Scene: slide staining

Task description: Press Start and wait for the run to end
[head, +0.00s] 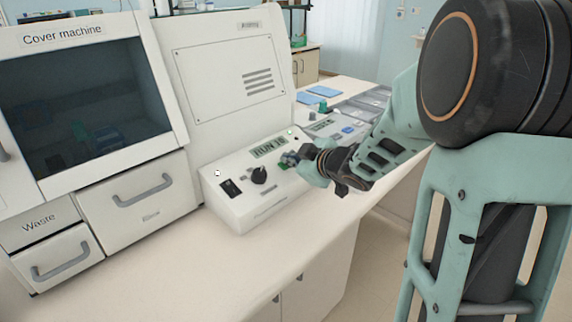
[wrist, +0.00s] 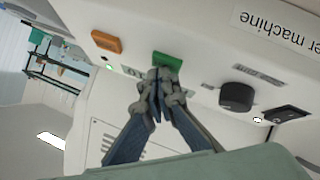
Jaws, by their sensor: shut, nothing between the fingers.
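The control panel (head: 243,207) of the machine sits on the bench, with a lit display (head: 269,147) that seems to read RUN and a number. The green button (wrist: 168,61) shows in the wrist view just beyond my fingertips; in the head view the green button (head: 283,166) is partly covered by my gripper. My gripper (head: 289,159) is shut and empty, its fingertips at the green button. In the wrist view, my fingertips (wrist: 160,75) overlap the button's lower edge. I cannot tell whether they press it.
A black knob (head: 259,175) and a rocker switch (head: 231,188) lie left of the button. An orange button (wrist: 107,41) is beside the green one in the wrist view. The Cover machine (head: 85,95) and the Waste drawer (head: 57,260) stand at left. Bench front is clear.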

